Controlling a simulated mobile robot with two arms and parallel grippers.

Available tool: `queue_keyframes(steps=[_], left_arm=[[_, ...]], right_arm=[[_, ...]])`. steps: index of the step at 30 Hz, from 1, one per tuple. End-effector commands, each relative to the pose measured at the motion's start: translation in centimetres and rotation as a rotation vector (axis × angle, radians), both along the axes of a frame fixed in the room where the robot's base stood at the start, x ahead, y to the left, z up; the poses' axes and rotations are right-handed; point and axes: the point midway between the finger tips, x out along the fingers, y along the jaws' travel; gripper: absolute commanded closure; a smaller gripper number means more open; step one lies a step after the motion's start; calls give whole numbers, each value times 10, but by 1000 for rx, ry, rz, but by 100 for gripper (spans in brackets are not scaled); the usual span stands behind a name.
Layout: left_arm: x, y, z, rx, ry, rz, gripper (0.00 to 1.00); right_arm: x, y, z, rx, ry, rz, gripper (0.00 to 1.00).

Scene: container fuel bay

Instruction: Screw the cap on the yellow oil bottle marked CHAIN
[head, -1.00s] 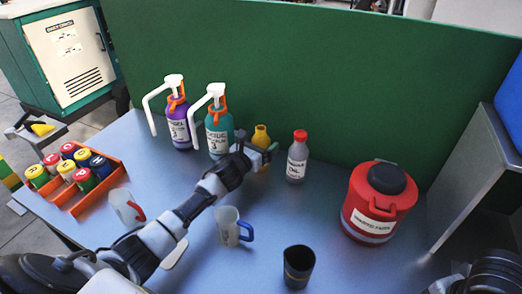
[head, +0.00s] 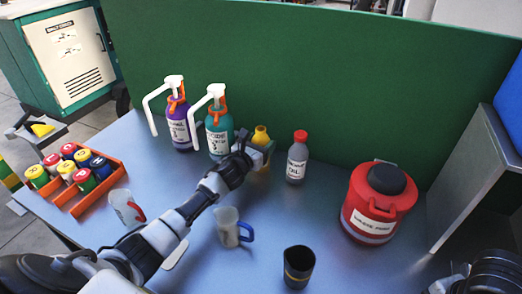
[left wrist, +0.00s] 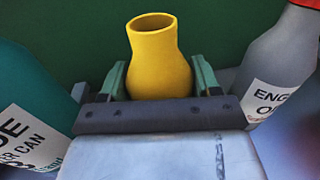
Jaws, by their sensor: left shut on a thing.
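The yellow bottle (head: 261,134) stands on the bench in front of the green panel, between the teal pump bottle and the grey bottle. In the left wrist view the yellow bottle (left wrist: 158,62) is upright with an open, uncapped mouth. My left gripper (head: 262,150) is shut on its body, with one green finger on each side; it also shows in the left wrist view (left wrist: 161,82). The bottle's lower part and any CHAIN marking are hidden. I see no loose cap for it. My right gripper is not in view.
The teal pump bottle (head: 219,138) and grey engine oil bottle (head: 297,163) flank the yellow one. A clear jug (head: 228,229), black cup (head: 298,267), red waste container (head: 376,212) and orange tray (head: 117,174) of coloured-lidded cans stand around. The bench between cup and grey bottle is clear.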

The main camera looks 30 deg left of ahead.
Motion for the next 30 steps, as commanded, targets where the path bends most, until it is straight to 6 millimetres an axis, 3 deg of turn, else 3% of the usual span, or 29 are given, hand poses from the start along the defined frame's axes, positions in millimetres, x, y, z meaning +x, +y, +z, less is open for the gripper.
queue_keyframes(steps=[11, 30], left_arm=[[0, 0, 11, 3, -3, -2, 68], [0, 0, 74, 2, -3, -1, 68]], right_arm=[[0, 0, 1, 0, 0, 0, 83], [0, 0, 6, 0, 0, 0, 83]])
